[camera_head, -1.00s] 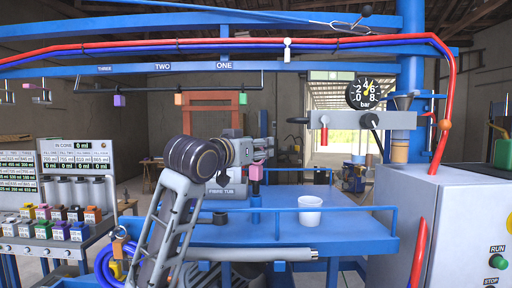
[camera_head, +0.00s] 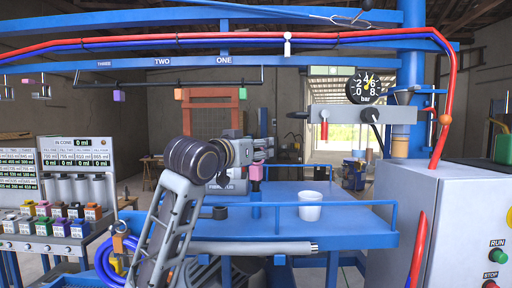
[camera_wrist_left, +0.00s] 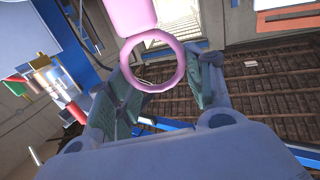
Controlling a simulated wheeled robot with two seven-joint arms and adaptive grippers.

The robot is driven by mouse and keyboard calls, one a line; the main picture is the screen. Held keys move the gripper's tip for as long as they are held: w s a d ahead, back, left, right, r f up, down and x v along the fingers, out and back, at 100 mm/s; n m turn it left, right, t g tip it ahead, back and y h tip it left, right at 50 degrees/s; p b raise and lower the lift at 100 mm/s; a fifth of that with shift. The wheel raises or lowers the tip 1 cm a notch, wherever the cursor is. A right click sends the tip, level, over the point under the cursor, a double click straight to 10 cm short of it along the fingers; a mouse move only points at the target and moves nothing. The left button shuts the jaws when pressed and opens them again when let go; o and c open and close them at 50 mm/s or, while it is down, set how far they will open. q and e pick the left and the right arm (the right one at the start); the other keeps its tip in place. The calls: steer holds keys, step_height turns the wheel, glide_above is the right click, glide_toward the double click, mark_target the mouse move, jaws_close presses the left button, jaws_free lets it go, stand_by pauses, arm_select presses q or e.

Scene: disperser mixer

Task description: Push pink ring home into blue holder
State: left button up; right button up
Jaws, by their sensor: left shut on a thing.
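In the head view my left gripper (camera_head: 262,154) is above the blue table, with a pink piece (camera_head: 256,172) directly below it. A blue post (camera_head: 255,195) stands under the pink piece; I cannot tell whether they touch or how deep the piece sits. In the left wrist view, the pink ring (camera_wrist_left: 153,89) lies between the two fingers of my left gripper (camera_wrist_left: 160,88), with a pink block (camera_wrist_left: 130,15) just beyond it. The gripper is shut on the pink ring. No blue holder is clear in the wrist view. My right gripper is not in view.
A white cup (camera_head: 310,206) and a dark short cylinder (camera_head: 220,212) stand on the blue table (camera_head: 350,222). A grey control cabinet (camera_head: 440,225) is at the right. Hoses and a beam run overhead.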

arm_select(q)
steer(key=shift+f+b, duration=0.55)
steer(key=shift+f, duration=0.55)
stand_by(0.3)
steer(key=o, duration=1.4)
steer(key=shift+s, duration=0.15)
steer(key=v, duration=1.1)
steer(key=shift+s+a, duration=0.25)
steer(key=shift+s, duration=0.1)
